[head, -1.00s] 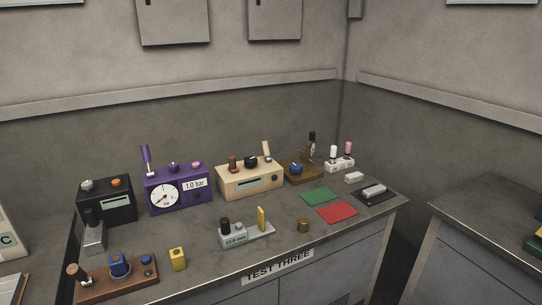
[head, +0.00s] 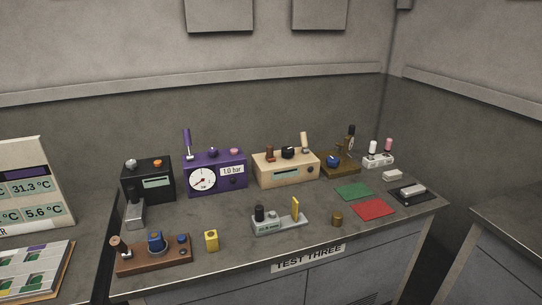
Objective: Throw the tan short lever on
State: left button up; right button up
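A tan box (head: 286,170) stands at the back of the bench, right of a purple box. On its top are a short tan lever (head: 304,141) at the right end, a black knob (head: 288,153) in the middle and a brown part (head: 268,151) at the left. The tan lever stands up, leaning slightly. A dark display is on the box's front. Neither gripper is in view.
The bench (head: 225,261) also carries a purple gauge box (head: 215,174), a black box (head: 148,180), a brown board (head: 154,256), a grey fixture (head: 278,224), and green (head: 353,191) and red (head: 374,209) mats. Bare bench lies before the tan box.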

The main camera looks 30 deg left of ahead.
aim_at(303, 134)
jog(key=i+u, duration=0.15)
jog(key=i, duration=0.3)
jog(key=i+l+u, duration=0.1)
jog(key=i, duration=0.4)
jog(key=i+l+u, duration=0.15)
jog(key=i, duration=0.3)
